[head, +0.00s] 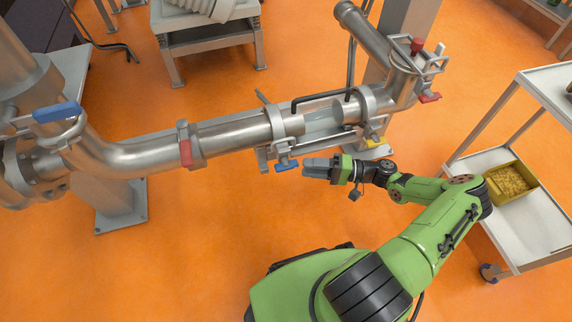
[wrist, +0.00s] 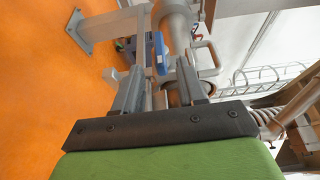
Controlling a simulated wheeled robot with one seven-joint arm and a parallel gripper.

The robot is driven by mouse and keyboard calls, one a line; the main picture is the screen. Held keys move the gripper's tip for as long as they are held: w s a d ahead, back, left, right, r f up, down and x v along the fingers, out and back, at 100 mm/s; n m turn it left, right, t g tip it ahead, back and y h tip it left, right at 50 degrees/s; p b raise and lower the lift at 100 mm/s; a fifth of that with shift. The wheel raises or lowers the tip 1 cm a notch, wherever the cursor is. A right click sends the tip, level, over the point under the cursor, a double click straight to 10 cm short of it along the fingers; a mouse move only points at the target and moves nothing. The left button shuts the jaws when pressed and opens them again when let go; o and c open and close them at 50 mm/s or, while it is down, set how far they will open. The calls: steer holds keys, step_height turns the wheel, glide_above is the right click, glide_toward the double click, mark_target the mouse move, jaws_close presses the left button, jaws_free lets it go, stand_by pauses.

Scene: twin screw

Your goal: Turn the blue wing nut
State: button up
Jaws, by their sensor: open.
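The blue wing nut (head: 287,165) sits on the clamp under the pipe gap in the middle of the head view. My gripper (head: 305,168) is just right of it, with its fingers pointing left towards it. In the wrist view my gripper (wrist: 160,66) is open, with a gap between the two grey fingers. A blue part, which looks like the wing nut (wrist: 158,50), shows just beyond the fingertips, in line with the gap. No contact between fingers and nut is clear.
A yellow wing nut (head: 375,142) is on the clamp to the right. Red pieces (head: 186,153) and a blue lever (head: 56,112) are on the pipework. A white cart (head: 540,225) with a yellow bin (head: 510,183) stands at the right.

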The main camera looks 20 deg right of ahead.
mark_target(286, 165)
steer(key=b+x, duration=0.1)
steer(key=x, duration=0.6)
steer(key=shift+a, duration=0.2)
steer(key=c, duration=0.7)
